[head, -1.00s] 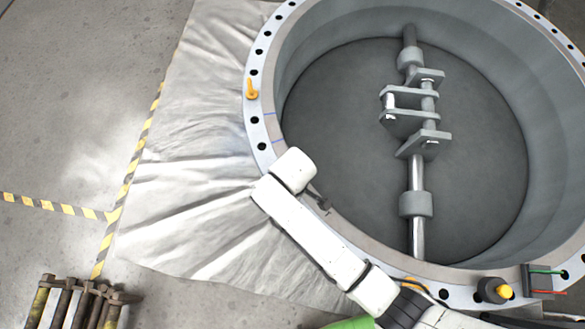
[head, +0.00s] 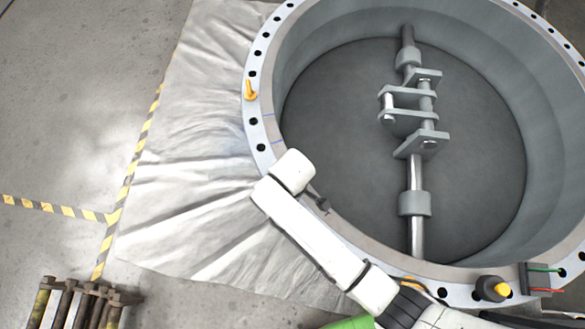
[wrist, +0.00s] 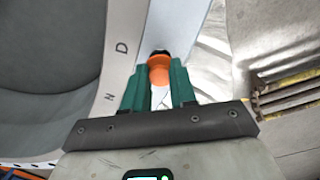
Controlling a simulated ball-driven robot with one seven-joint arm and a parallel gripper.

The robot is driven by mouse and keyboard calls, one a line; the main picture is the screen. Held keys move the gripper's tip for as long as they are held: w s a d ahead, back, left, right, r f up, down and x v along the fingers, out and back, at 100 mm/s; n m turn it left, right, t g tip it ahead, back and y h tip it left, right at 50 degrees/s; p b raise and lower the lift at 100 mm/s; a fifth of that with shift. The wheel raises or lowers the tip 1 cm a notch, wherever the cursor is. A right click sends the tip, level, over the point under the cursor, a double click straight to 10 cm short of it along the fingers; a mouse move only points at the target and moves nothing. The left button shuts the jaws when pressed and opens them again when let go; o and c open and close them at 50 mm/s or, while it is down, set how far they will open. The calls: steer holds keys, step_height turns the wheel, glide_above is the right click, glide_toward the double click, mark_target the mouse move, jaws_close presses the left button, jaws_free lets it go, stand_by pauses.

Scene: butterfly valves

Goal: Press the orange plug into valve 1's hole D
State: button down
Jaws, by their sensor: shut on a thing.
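My gripper (wrist: 160,90) shows in the wrist view with its green fingers shut on the orange plug (wrist: 159,72). The plug's round orange head sits between the fingertips, over the pale flange of valve 1 (wrist: 187,22). A dark spot (wrist: 158,54) shows just beyond the plug; I cannot tell if it is the hole or the plug's tip, nor whether the plug is in a hole. In the head view my white arm reaches over the flange (head: 256,132) and hides the fingers and plug.
Another orange piece (head: 250,90) stands on the flange's left side. A black fitting with a yellow knob (head: 491,288) and a dark block with green and red wires (head: 537,279) sit at lower right. Large bolts (head: 82,302) lie at lower left. A pale sheet (head: 190,190) covers the floor beside the valve.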

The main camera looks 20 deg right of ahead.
steer(key=shift+f+b, duration=0.35)
steer(key=shift+f, duration=0.8)
stand_by(1.3)
steer(key=shift+f, duration=0.1)
steer(key=shift+c, duration=1.7)
jaws_free()
steer(key=shift+r+p, duration=3.1)
steer(key=shift+r, duration=0.05)
steer(key=shift+d, duration=0.1)
